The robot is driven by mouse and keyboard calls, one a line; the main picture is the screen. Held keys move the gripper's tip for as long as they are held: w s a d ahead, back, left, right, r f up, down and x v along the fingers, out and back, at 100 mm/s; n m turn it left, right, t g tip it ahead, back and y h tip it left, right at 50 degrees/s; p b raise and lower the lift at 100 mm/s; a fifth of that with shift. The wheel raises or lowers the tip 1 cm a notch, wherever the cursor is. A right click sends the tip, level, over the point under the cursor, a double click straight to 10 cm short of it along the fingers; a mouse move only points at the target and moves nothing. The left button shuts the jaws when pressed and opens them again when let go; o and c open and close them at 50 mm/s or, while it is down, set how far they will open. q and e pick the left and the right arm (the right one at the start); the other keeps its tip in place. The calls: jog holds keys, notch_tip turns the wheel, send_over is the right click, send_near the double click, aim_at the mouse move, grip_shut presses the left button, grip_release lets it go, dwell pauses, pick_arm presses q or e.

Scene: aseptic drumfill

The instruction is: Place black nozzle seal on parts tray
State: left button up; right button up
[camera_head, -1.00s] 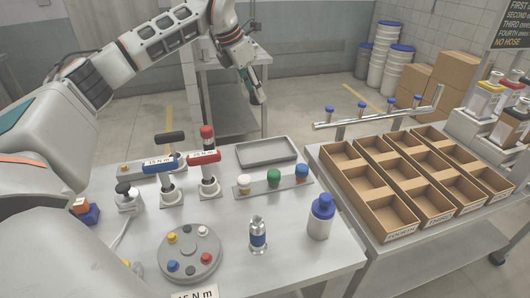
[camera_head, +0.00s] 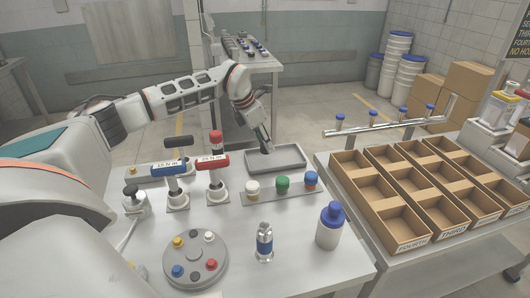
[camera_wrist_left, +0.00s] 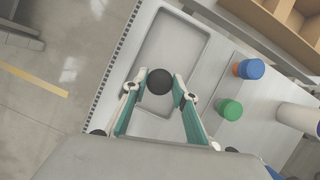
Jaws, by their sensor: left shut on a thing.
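The black nozzle seal (camera_wrist_left: 159,81) is a dark round piece between the fingertips of my left gripper in the left wrist view. My left gripper (camera_head: 266,148) is shut on it and points down at the left part of the grey parts tray (camera_head: 290,158). In the left wrist view the seal shows in front of the tray (camera_wrist_left: 185,45), whose floor looks empty. I cannot tell whether the seal touches the tray. In the head view the seal is too small to make out. My right gripper is not in view.
A strip with white, green (camera_head: 283,183) and blue caps lies just in front of the tray. Torque drivers with blue and red (camera_head: 212,160) handles stand to its left. A round holder (camera_head: 195,260), a small vial and a white bottle (camera_head: 330,226) stand nearer. Cardboard bins (camera_head: 385,205) are at right.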

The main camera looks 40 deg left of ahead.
aim_at(263, 148)
pick_arm(q)
notch_tip(263, 148, down, 4)
dwell(0.4)
jog(key=o, duration=0.9)
jog(key=v, duration=1.2)
jog(key=shift+r+p, duration=0.15)
jog(key=shift+p, duration=0.15)
jog(key=shift+w, duration=0.1)
